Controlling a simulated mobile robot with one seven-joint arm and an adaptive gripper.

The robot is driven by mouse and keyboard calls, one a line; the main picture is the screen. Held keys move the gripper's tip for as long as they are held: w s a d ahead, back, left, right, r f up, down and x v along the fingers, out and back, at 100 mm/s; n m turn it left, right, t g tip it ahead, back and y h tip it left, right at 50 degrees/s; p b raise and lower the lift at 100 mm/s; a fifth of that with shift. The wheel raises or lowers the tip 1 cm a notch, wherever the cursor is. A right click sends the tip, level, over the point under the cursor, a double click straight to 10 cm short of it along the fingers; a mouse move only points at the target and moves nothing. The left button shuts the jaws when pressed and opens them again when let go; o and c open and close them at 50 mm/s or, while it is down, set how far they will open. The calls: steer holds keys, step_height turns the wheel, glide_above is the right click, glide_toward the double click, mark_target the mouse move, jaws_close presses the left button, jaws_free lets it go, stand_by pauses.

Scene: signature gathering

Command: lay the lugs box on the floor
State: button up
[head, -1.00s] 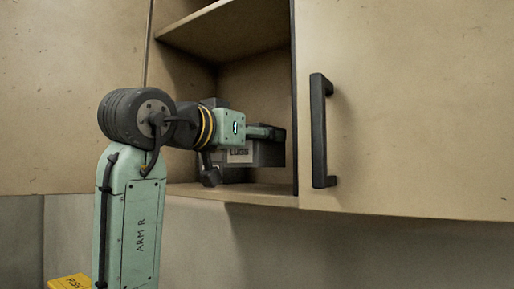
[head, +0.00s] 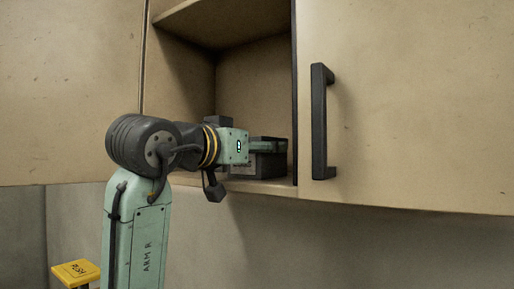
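The lugs box (head: 268,166) is a dark grey box in the open cabinet, low over the shelf at the right side of the compartment. My gripper (head: 266,146) reaches in from the left, with a green finger along the upper part of the box. The other finger is hidden, so I cannot tell whether the gripper is closed on the box.
The cabinet shelf (head: 262,187) has an upright dark edge on its right. A cabinet door (head: 420,110) with a long black handle (head: 321,120) is beside it. A yellow-topped object (head: 76,271) stands at lower left. The wall below the cabinet is clear.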

steer(key=o, duration=0.4)
steer(key=shift+r, duration=0.15)
steer(key=b+v, duration=0.3)
steer(key=v, duration=0.9)
